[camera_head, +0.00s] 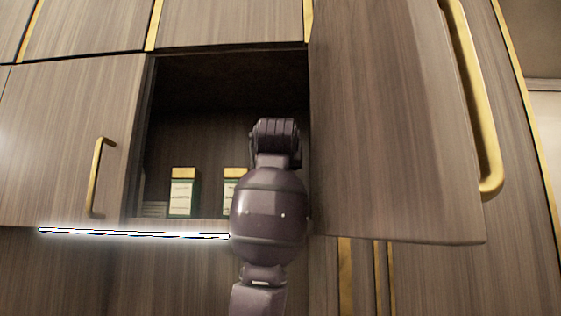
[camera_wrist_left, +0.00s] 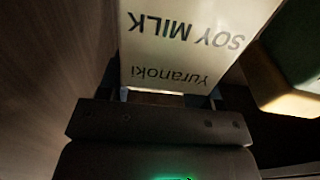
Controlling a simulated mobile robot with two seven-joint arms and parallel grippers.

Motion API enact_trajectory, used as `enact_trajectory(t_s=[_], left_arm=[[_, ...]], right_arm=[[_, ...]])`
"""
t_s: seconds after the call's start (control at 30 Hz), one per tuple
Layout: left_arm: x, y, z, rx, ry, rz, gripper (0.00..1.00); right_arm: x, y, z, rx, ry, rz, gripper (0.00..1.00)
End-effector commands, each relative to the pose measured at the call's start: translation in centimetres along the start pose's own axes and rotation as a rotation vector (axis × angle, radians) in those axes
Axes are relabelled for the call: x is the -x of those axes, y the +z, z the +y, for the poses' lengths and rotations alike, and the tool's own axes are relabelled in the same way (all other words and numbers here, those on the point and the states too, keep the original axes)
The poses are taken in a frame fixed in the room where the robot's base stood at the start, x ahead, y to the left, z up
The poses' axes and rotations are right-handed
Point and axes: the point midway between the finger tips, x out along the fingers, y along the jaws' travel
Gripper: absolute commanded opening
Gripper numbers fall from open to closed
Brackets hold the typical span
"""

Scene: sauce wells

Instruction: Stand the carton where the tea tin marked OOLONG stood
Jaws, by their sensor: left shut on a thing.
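The carton (camera_wrist_left: 185,45) is white with "SOY MILK" and "Yuranoki" printed on it, upside down in the left wrist view. My left gripper (camera_wrist_left: 168,97) is shut on the carton. In the head view my left arm reaches into the open cabinet and hides the carton and fingers. Two tins with gold lids, white labels and green edges stand inside: a left tin (camera_head: 182,194) and a right tin (camera_head: 235,183), partly covered by my arm. Their labels are too small to read. A green and gold tin (camera_wrist_left: 292,55) is at right in the left wrist view, close to the carton.
The cabinet door (camera_head: 395,130) with its gold handle (camera_head: 478,110) stands open at the right. A closed door (camera_head: 60,140) is at the left. A lit strip (camera_head: 130,233) runs below the opening.

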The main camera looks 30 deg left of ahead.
Motion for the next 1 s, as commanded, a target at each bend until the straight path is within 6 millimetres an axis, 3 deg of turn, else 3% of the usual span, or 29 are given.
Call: enact_trajectory(t_s=[0.3, 0.33, 0.47, 0.87, 1.0], left_arm=[[0.1, 0.2, -0.1, 0.001, 0.000, 0.003, 0.00], [0.0, 0.3, 0.0, 0.001, 0.000, 0.000, 0.62], [0.0, 0.2, 0.0, 0.000, 0.000, 0.000, 0.82], [0.0, -0.2, 0.0, 0.000, 0.000, -0.001, 0.84], [1.9, 0.0, 0.0, 0.003, 0.001, 0.004, 0.84]], right_arm=[[-0.1, -0.1, 0.0, 0.000, 0.000, 0.008, 0.84], [-0.1, -0.2, 0.0, -0.001, 0.000, 0.009, 0.84], [0.0, -0.4, 0.0, -0.001, 0.000, 0.013, 0.84], [0.1, -0.6, 0.0, -0.001, 0.000, 0.010, 0.84], [-0.5, 0.3, -0.1, -0.002, 0.000, 0.010, 0.84]])
